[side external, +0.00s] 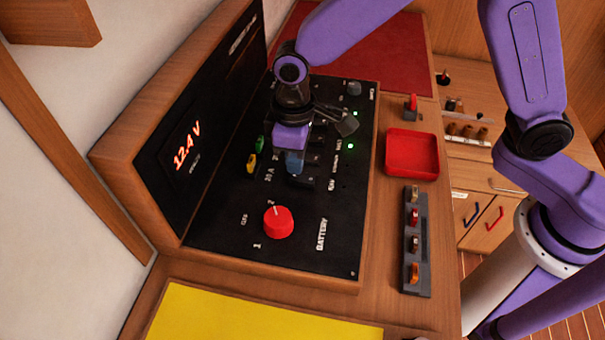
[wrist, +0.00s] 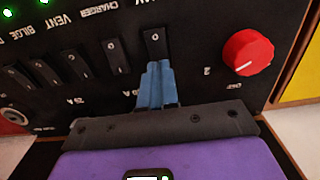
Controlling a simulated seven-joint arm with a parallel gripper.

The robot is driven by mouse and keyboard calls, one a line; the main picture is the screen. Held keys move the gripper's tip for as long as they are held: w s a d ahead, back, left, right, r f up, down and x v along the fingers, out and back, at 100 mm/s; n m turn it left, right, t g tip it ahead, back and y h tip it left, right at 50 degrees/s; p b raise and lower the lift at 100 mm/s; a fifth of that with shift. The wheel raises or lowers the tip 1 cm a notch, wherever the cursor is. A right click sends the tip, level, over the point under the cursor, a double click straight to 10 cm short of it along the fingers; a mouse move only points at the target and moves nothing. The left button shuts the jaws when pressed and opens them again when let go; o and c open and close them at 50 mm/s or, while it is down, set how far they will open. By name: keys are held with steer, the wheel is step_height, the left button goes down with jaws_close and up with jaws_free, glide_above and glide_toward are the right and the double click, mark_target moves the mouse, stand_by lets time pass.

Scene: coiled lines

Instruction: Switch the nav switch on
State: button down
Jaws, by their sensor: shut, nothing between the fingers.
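The nav switch (wrist: 155,44) is a black rocker at the right end of the switch row in the wrist view, with a "0" mark on its visible end. The label above it is cut off by the frame edge. In the side view it is the nearest rocker (side external: 302,183), marked NAV, and no lit lamp shows beside it. My gripper (wrist: 155,66) is shut and empty, its blue fingertips over the lower end of this rocker. Contact cannot be told. The side view shows my gripper (side external: 294,170) pointing down at the panel, partly hiding the row.
The red battery knob (side external: 278,222) stands close to the nav switch. Other rockers (wrist: 116,57) line up beside it, with green lamps (side external: 351,146) lit further along. Fuses (side external: 252,163), a red tray (side external: 412,153) and a dark fuse rack (side external: 416,262) are nearby.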

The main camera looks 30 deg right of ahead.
steer(key=shift+f, duration=0.95)
stand_by(0.8)
steer(key=shift+r, duration=3.55)
steer(key=shift+d, duration=0.1)
steer(key=s+d+r+n, duration=0.3)
steer(key=s+d, duration=1.8)
steer(key=d, duration=0.3)
steer(key=shift+s+n, duration=0.2)
steer(key=shift+n, duration=0.1)
